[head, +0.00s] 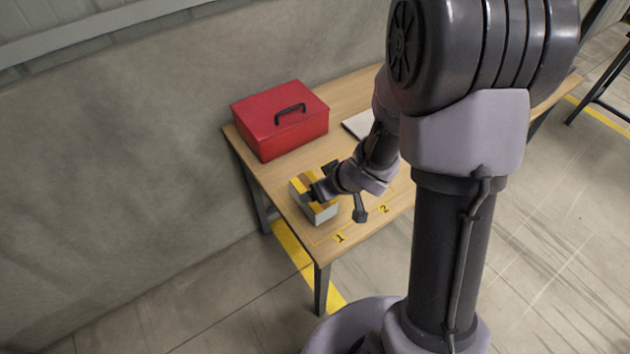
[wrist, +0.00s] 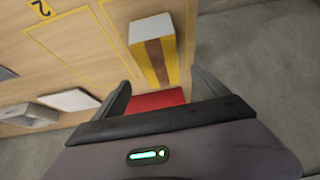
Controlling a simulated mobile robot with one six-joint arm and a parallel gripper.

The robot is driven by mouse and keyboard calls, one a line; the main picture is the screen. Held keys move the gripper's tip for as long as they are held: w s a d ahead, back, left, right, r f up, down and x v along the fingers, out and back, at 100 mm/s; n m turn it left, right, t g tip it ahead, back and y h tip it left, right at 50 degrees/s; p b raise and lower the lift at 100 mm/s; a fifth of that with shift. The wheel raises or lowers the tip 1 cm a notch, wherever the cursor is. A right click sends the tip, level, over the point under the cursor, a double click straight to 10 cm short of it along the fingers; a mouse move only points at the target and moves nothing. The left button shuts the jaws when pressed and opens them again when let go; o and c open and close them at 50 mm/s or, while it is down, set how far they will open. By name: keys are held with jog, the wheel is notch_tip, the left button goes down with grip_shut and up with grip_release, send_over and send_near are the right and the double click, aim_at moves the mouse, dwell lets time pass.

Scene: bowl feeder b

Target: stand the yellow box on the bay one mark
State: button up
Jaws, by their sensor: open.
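The yellow box (head: 325,213) has a brown stripe and a pale side. It rests at the near left corner of the wooden table, just behind the yellow number 1 mark (head: 340,238). In the wrist view the yellow box (wrist: 153,36) lies between yellow floor-mark style lines on the tabletop, apparently within the bay one outline. My gripper (head: 324,180) is open at the box in the head view, partly covering it. In the wrist view my gripper (wrist: 161,90) has its fingers apart, with the box just beyond the tips; contact cannot be told.
A red toolbox (head: 270,125) with a black handle stands behind the box. A white flat item (head: 357,124) lies further right, partly behind my arm. The number 2 mark (head: 384,208) is right of mark 1. A wall runs along the left.

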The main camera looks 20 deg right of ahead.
jog(key=s+d+r+m+h, duration=0.2)
jog(key=r, duration=0.6)
jog(key=s+d+r+m+h, duration=0.2)
jog(key=r, duration=0.5)
jog(key=s+a+r+m+y, duration=0.2)
jog(key=s+a+r, duration=0.2)
jog(key=s, duration=0.3)
jog(key=s+a+r+m+y, duration=0.2)
jog(key=s+a+r, duration=0.2)
jog(key=s, duration=0.4)
jog(key=shift+s+a+r, duration=0.25)
jog(key=shift+a+r, duration=0.05)
jog(key=shift+a, duration=0.6)
